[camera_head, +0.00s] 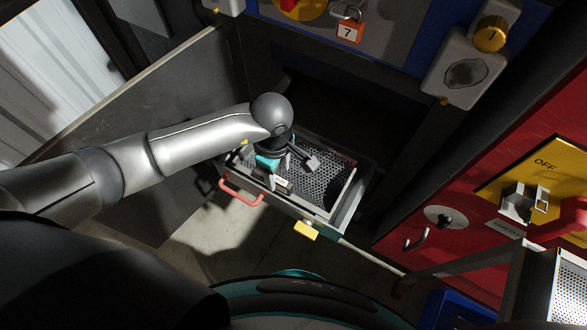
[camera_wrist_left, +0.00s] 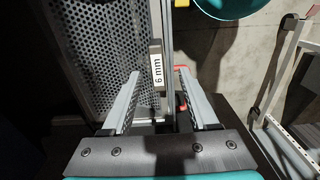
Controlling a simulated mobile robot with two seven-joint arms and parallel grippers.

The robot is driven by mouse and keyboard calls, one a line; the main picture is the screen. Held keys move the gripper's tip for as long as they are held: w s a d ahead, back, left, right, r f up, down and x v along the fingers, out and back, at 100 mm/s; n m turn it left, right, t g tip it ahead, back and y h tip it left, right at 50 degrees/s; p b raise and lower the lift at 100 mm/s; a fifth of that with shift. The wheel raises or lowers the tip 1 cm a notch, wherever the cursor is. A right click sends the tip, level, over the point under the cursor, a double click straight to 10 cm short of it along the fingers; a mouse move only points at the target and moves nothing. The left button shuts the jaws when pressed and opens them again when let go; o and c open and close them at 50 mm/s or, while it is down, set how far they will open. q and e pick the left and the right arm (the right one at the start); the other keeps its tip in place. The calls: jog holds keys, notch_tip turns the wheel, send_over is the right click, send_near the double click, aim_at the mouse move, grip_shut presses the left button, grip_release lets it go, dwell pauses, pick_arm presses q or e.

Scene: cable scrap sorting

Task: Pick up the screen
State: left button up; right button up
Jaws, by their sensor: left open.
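The screen (camera_head: 328,184) is a grey perforated metal sheet with a raised rim, lying in a pulled-out drawer under the machine. It also shows at the left of the left wrist view (camera_wrist_left: 98,45). A white "6 mm" label (camera_wrist_left: 157,72) on a grey tab stands at its edge. My left gripper (camera_head: 294,172) is open over the near left part of the screen, pointing down. In the left wrist view its fingers (camera_wrist_left: 159,88) lie on either side of the labelled tab, apart from it in the picture. How far above it they are, I cannot tell. My right gripper is not in view.
An open grey door (camera_head: 150,110) stands at the left. A red panel with a yellow OFF plate (camera_head: 545,180) and another perforated sheet (camera_head: 570,285) are at the right.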

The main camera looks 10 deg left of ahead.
aim_at(279, 178)
pick_arm(q)
jog(key=f, duration=0.1)
jog(key=f+b, duration=0.1)
jog(key=f, duration=0.2)
jog(key=shift+w+a+f, duration=0.1)
jog(key=shift+w+f, duration=0.15)
jog(key=shift+f, duration=0.35)
jog(key=c, duration=0.9)
grip_shut()
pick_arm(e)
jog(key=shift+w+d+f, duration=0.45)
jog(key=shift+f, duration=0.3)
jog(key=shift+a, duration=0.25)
pick_arm(q)
jog(key=shift+w+r, duration=0.15)
jog(key=shift+r, duration=0.05)
